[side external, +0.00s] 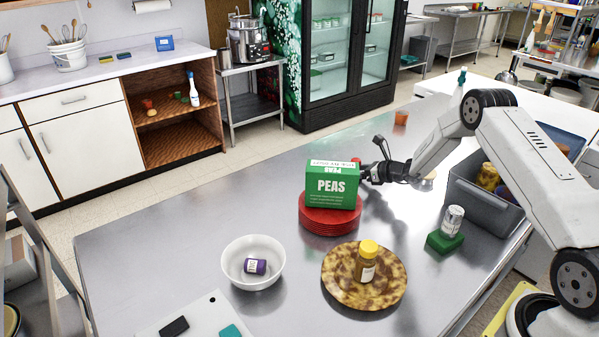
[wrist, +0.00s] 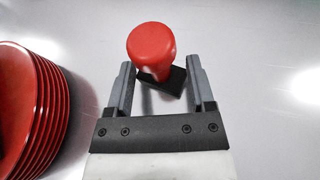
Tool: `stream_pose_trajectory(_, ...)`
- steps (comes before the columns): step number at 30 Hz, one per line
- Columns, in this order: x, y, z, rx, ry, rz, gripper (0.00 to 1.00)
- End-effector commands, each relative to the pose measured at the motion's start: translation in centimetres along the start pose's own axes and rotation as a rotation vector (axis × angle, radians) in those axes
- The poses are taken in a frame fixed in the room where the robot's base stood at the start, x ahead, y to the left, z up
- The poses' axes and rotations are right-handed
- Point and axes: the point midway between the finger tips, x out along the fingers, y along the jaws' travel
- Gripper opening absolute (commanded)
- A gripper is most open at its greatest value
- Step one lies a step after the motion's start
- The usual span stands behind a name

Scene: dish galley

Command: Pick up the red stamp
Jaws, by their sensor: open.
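The red stamp (wrist: 151,45) has a rounded red handle on a dark rectangular base and stands on the metal table in the wrist view. My gripper (wrist: 161,65) is open, with one finger on each side of the stamp's lower part. I cannot tell whether either finger touches it. In the side view, a small red part of the stamp (side external: 356,161) shows beside the peas box, and my gripper (side external: 368,172) is next to it. The box and gripper hide the rest of the stamp there.
A stack of red plates (side external: 330,225) bears a green peas box (side external: 331,186), close by my gripper. A brown plate (side external: 340,292) with a yellow-capped jar (side external: 366,265), a white bowl (side external: 235,262), a can on a green block (side external: 445,243) and a grey bin (side external: 478,205) stand around.

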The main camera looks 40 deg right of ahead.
Motion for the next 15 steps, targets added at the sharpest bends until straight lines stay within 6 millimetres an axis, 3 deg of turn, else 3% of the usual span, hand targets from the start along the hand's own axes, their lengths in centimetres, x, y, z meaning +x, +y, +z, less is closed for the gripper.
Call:
stream_pose_trajectory(6, 1.4, 0.1, 0.0, 0.000, 0.000, 0.001, 0.70)
stream_pose_trajectory(15, 1.5, 0.0, 0.0, 0.000, 0.000, 0.000, 0.70)
